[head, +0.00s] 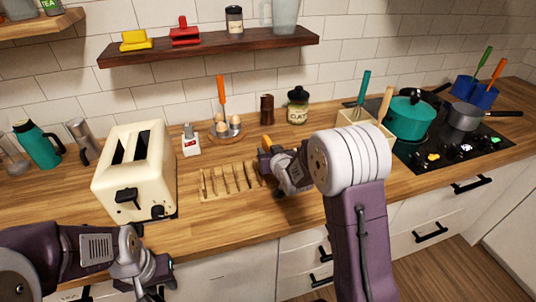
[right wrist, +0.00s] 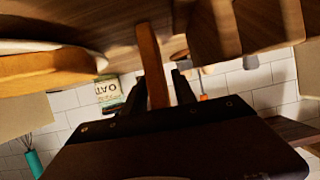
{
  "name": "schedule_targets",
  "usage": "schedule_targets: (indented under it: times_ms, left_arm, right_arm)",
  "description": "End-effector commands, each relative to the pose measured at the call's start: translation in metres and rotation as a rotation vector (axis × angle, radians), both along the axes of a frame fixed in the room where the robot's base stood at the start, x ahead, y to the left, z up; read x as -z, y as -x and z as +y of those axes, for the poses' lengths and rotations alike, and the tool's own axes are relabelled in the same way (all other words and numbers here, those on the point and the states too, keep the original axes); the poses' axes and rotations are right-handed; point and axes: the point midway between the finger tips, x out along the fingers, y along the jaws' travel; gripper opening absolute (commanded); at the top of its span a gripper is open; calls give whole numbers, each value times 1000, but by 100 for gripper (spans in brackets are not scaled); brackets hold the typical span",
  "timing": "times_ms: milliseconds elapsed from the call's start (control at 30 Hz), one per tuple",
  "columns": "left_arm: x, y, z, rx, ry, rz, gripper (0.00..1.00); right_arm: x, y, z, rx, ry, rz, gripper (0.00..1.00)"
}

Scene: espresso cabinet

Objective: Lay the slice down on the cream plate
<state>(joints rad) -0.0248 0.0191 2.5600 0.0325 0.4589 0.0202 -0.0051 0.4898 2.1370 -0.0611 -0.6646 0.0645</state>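In the right wrist view, which is upside down, a brown slice (right wrist: 153,65) stands edge-on between the fingers of my right gripper (right wrist: 158,92), which look closed on it. In the head view my right gripper (head: 270,168) is low over the counter at the right end of the toast rack (head: 229,181), with an orange-brown edge (head: 264,160) of the slice beside it. I cannot make out the cream plate in the head view; my right arm covers that part of the counter. A pale rim (right wrist: 40,46) in the wrist view may be it. My left gripper (head: 150,282) is empty at lower left; its fingers are unclear.
A cream toaster (head: 135,172) stands left of the rack. Behind are an egg holder (head: 228,132), a brown grinder (head: 267,109) and an oat jar (head: 297,107). A hob with a teal pot (head: 410,118) is at right. A brown-crusted shape (right wrist: 50,70) lies by the pale rim.

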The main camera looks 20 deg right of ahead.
Motion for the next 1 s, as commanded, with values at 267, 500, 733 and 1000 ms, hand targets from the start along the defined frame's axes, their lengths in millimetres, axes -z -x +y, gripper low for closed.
schedule_targets:
  times_ms: [267, 500, 733, 1000]
  left_arm:
    - [0, 0, 0, 0, 0, 0, 36]
    - [-1, 0, 0, 0, 0, 0, 36]
    - [-5, 0, 0, 0, 0, 0, 36]
    - [-21, 0, 0, 0, 0, 0, 36]
  right_arm:
    - [0, 0, 0, 0, 0, 1, 0]
    - [-5, 0, 0, 0, 0, 1, 0]
    - [-41, 0, 0, 0, 0, -5, 0]
    - [-81, 6, -61, 7, 2, -2, 0]
